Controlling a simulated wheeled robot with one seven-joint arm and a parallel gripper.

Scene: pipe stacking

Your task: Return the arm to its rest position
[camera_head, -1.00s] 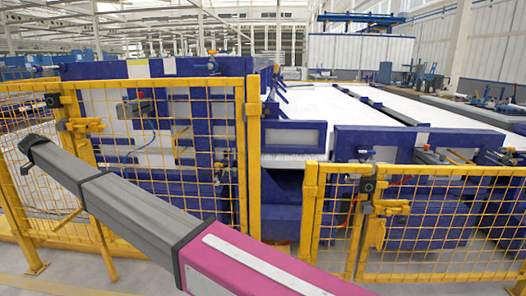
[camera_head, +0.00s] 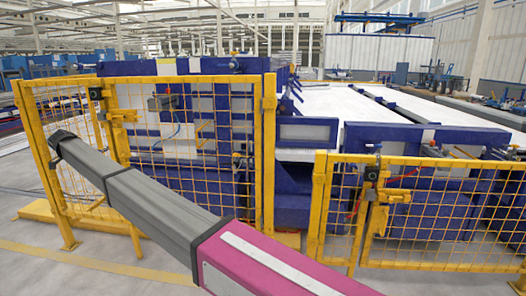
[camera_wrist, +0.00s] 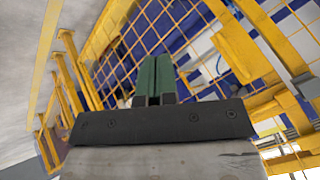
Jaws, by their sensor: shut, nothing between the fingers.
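My gripper (camera_wrist: 153,80) shows in the wrist view, with two green fingers side by side. They are shut and hold nothing. Behind them are yellow mesh fencing and blue machinery. In the head view my grey and magenta arm reaches from the bottom right toward the left, in front of the fence. The gripper itself cannot be made out in the head view. No pipe can be made out in either view.
A yellow mesh fence (camera_head: 270,170) stands close behind my arm, with a lower yellow fence section (camera_head: 318,205) on the right. Blue machinery (camera_head: 295,195) and long white beds (camera_head: 330,105) lie beyond. Grey floor (camera_head: 60,270) is open at the lower left.

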